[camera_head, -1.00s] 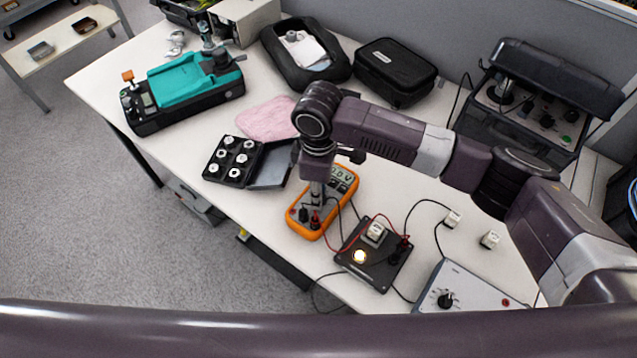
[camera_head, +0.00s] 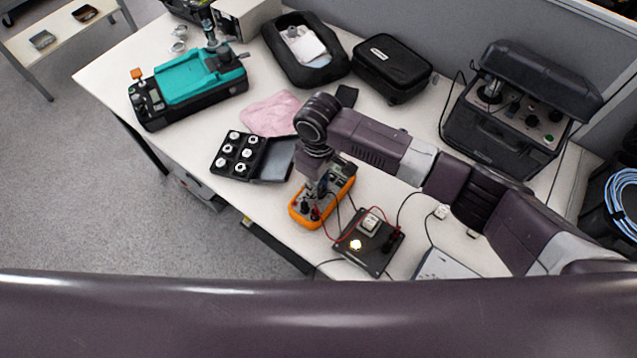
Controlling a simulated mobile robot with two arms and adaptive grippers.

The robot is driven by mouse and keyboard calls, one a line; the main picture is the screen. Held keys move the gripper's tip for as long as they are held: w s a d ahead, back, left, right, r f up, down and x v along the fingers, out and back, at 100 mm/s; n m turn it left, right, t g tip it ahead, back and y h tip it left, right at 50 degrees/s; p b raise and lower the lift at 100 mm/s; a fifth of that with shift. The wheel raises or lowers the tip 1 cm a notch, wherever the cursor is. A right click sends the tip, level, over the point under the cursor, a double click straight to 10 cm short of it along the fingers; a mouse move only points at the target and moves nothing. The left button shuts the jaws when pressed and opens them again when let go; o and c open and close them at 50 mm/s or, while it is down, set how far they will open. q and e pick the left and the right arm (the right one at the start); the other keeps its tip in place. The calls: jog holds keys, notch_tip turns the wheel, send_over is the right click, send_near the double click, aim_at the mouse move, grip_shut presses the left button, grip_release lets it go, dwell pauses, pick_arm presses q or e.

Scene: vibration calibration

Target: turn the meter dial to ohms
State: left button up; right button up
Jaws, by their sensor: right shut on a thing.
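The orange multimeter (camera_head: 345,190) lies on the table in the middle of the head view. Its dial is hidden under my right gripper (camera_head: 316,192), which points down over the meter. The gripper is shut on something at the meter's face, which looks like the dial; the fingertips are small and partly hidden. The meter's display is mostly covered by my wrist, so no reading shows. Red and black leads run from the meter's near end. The bar across the bottom is mine. My left gripper is not in view.
A black board with a lit lamp (camera_head: 357,245) stands right of the meter, wired to it. An open black case of weights (camera_head: 237,155) lies to the left. A pink cloth (camera_head: 270,113), a teal device (camera_head: 200,82) and a black case (camera_head: 393,66) stand farther back.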

jog(key=o, duration=1.2)
jog(key=shift+c, duration=0.2)
notch_tip(320, 180, up, 12)
